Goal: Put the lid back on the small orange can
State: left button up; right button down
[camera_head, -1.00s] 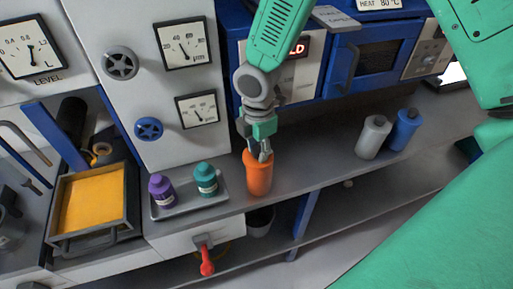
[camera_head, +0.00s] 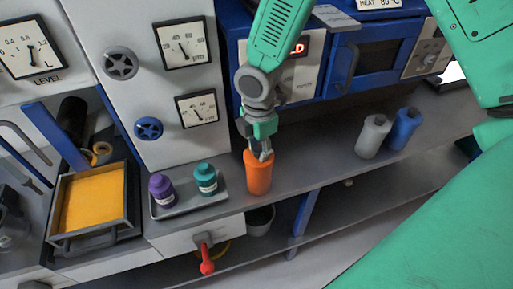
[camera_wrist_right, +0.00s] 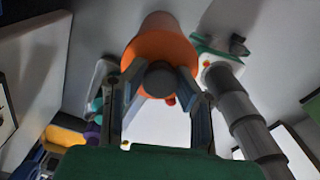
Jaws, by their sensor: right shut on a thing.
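The small orange can (camera_head: 258,178) stands upright on the grey bench, right of a small tray. My right gripper (camera_head: 263,154) points down at the can's top, with its fingers close together there. In the right wrist view, the fingers of my right gripper (camera_wrist_right: 160,88) close around a dark round knob (camera_wrist_right: 161,80) in front of a broad orange face, which looks like the lid (camera_wrist_right: 148,48). The can's orange side shows beyond it. The lid's edge is hard to make out in the head view, and I cannot tell whether it sits fully on the can. My left gripper is out of view.
The small grey tray (camera_head: 161,211) holds a purple bottle (camera_head: 161,190) and a teal bottle (camera_head: 205,180). A grey bottle (camera_head: 372,137) and a blue bottle (camera_head: 406,129) stand farther right. The bench between them and the can is clear. A red handle (camera_head: 206,259) hangs below.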

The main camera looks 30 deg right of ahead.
jog(key=shift+a, duration=0.4)
jog(key=shift+a+r, duration=0.1)
jog(key=shift+d, duration=0.35)
jog(key=shift+d+f+p, duration=0.3)
jog(key=shift+d+f, duration=0.05)
jog(key=shift+d, duration=0.55)
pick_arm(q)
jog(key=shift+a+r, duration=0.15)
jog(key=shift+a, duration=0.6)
pick_arm(e)
jog(key=shift+a, duration=0.4)
jog(key=shift+d, duration=0.4)
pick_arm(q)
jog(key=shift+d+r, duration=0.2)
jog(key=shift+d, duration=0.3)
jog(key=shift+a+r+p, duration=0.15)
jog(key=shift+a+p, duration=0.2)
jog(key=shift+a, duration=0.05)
pick_arm(e)
jog(key=shift+a+r, duration=0.15)
jog(key=shift+a, duration=0.7)
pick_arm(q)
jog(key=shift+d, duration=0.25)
pick_arm(e)
jog(key=shift+d, duration=0.3)
